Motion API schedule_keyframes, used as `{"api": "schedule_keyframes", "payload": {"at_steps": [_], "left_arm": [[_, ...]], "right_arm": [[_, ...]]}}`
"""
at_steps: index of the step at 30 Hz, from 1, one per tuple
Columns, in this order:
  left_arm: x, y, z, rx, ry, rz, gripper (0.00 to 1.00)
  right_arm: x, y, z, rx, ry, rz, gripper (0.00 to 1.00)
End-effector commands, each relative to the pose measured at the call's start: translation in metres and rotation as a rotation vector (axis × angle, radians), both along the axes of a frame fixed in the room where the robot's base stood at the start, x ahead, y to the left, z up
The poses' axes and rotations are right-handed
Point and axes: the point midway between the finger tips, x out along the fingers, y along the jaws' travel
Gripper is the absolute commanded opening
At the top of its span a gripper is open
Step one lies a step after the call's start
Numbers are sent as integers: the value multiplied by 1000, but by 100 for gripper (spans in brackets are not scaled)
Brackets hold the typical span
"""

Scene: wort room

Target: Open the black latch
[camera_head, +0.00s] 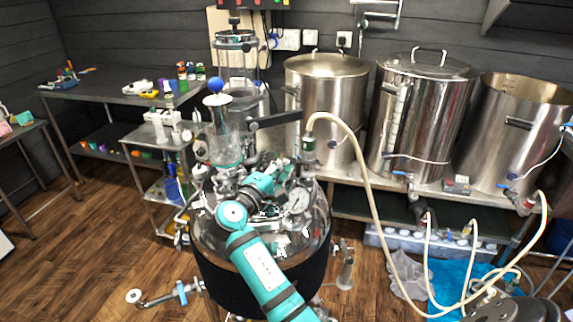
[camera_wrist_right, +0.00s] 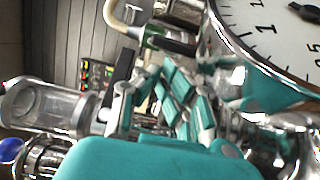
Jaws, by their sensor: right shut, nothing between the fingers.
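The black latch (camera_head: 278,120) appears as a dark bar above the lid of a steel vessel (camera_head: 210,222), right of a glass cylinder (camera_head: 222,128). It also seems to show in the right wrist view as a dark bar (camera_wrist_right: 123,62). My right gripper (camera_head: 276,172) is over the vessel's lid, below the bar in the head view, among the fittings. In the right wrist view its fingers (camera_wrist_right: 172,88) are shut and empty, to the right of the bar. Whether they touch any fitting cannot be told. My left gripper is not in view.
A round gauge (camera_head: 298,201) sits close by my right gripper on the lid. A pale hose (camera_head: 362,165) arcs from a fitting off to the right. Large steel tanks (camera_head: 325,110) stand behind on a bench. The wooden floor (camera_head: 105,245) at left is mostly clear.

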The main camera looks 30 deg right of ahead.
Motion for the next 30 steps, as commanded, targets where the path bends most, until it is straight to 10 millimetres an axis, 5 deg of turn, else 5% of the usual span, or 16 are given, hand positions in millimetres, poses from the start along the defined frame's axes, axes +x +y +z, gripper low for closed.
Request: {"api": "schedule_keyframes", "payload": {"at_steps": [15, 22, 30], "left_arm": [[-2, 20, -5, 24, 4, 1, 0], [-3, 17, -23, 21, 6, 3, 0], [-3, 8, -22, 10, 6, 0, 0]], "right_arm": [[-5, 0, 1, 44, -52, -2, 0], [-16, -10, 6, 249, -289, -4, 0], [-17, -11, 9, 263, -308, -4, 0]]}}
